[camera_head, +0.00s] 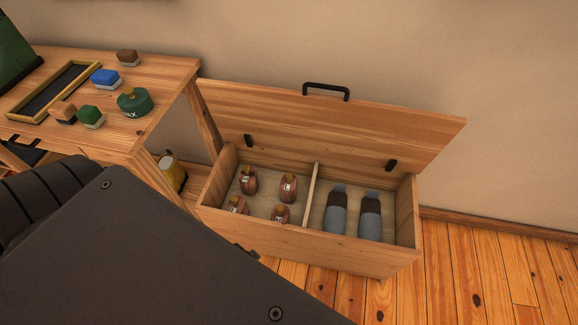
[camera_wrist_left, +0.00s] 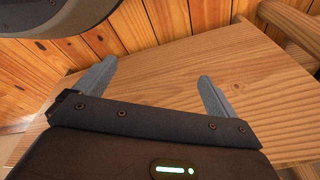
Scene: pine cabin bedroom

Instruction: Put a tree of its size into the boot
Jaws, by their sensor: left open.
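Several small reddish-brown wooden pieces with pale marks, likely the trees, stand in the left compartment of an open wooden chest, among them a back-left one (camera_head: 248,180), a back-right one (camera_head: 288,186) and a front-right one (camera_head: 281,214). Their marks are too small to read. Two dark items with grey-blue lower parts lie in the right compartment (camera_head: 336,212); I cannot tell what they are. A yellowish item with a dark opening (camera_head: 171,172), possibly the boot, is low beside the bench, partly hidden. My left gripper (camera_wrist_left: 155,83) is open and empty above a pale wooden surface (camera_wrist_left: 165,65).
The open chest (camera_head: 300,240) has a raised lid (camera_head: 330,125) and a divider (camera_head: 310,192). The bench (camera_head: 165,80) carries a green tin (camera_head: 134,102), a blue-topped brush (camera_head: 105,78), other small brushes and a framed tray (camera_head: 50,92). Plank floor lies clear at right.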

